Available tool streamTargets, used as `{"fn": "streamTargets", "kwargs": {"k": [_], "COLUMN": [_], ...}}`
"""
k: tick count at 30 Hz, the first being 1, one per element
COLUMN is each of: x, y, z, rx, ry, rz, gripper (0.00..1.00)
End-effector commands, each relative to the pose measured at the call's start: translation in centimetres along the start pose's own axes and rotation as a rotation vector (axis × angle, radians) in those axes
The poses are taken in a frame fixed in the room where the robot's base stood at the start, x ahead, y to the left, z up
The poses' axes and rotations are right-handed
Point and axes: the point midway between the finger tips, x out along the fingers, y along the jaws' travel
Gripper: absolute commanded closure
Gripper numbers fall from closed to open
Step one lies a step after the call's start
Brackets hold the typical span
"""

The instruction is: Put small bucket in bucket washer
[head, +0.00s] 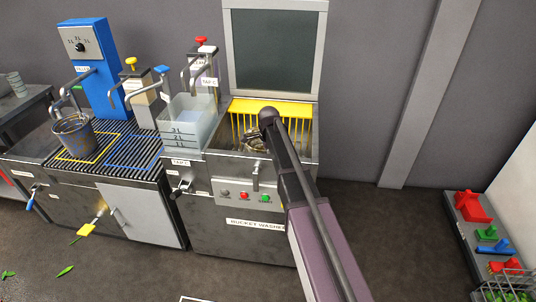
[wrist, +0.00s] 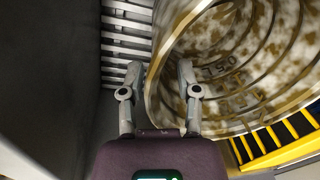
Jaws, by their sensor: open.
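The bucket washer (head: 255,222) stands in the middle of the head view with its glass lid raised. My gripper (wrist: 160,80) is open over the washer's basin. A mud-spattered metal bucket (wrist: 235,60) lies tilted in the basin in the wrist view, its mouth facing the camera. Its near rim passes between my two fingers, one outside and one over the inside; I cannot tell whether they touch it. In the head view this bucket (head: 256,145) is mostly hidden behind my arm. Another grey bucket (head: 75,138) stands upright on the counter grate at left.
A yellow rack (head: 272,107) lines the back of the washer basin. A clear measuring tank (head: 188,125) and taps stand left of the washer. A shelf with red, green and blue items (head: 487,232) is at the right. The floor (head: 390,235) between is clear.

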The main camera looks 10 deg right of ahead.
Motion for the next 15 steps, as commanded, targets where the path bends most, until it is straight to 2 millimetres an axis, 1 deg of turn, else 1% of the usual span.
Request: {"fn": "streamTargets", "kwargs": {"k": [8,15], "x": [-0.6,-2.1], "y": [-0.1,-0.1], "z": [0.0,0.0], "rx": [0.000,0.000], "ry": [0.000,0.000], "rz": [0.000,0.000], "gripper": [0.57,0.57]}}
